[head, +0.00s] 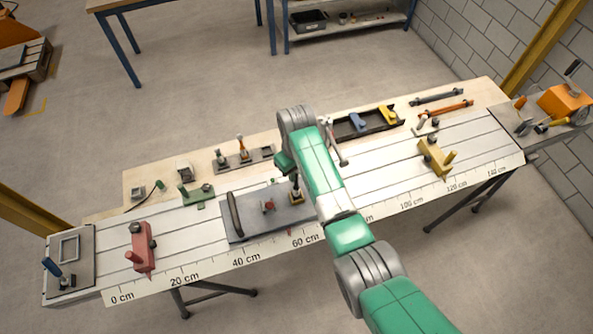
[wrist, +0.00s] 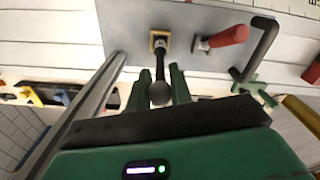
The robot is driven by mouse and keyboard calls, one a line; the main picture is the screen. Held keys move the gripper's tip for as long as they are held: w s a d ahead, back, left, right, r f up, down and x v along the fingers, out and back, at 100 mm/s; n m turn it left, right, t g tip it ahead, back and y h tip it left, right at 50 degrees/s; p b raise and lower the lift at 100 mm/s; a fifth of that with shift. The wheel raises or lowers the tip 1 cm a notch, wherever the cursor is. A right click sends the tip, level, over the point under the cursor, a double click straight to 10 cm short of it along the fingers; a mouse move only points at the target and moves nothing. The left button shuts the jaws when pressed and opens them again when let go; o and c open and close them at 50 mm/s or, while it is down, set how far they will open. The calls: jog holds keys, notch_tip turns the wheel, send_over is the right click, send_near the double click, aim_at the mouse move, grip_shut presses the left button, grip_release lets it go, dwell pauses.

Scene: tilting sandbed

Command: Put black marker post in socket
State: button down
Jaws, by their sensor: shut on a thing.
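A black marker post (wrist: 160,74) with a round ball end stands between the two green fingers of my gripper (wrist: 159,82) in the wrist view. My gripper is shut on it. The far end of the post meets a small tan square socket (wrist: 153,40) with a pale centre; I cannot tell whether it is inside or just above. In the head view my gripper (head: 294,177) is over the grey plate (head: 285,222), with the tan socket (head: 297,198) directly below. My arm and hand partly hide the post there.
A red-handled part (wrist: 228,37) and a black bent handle (wrist: 262,45) are close beside the socket on the plate. A yellow clamp block (head: 433,158) is to the right and a red block (head: 143,247) to the left. A dark tray (head: 355,132) lies behind.

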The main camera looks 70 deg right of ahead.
jog(key=shift+f, duration=0.3)
jog(key=shift+f, duration=0.2)
jog(key=c, duration=1.3)
grip_release()
jog(key=shift+o, duration=0.2)
jog(key=shift+r, duration=0.15)
notch_tip(320, 180, up, 12)
jog(key=shift+r+b, duration=0.1)
jog(key=shift+b, duration=0.2)
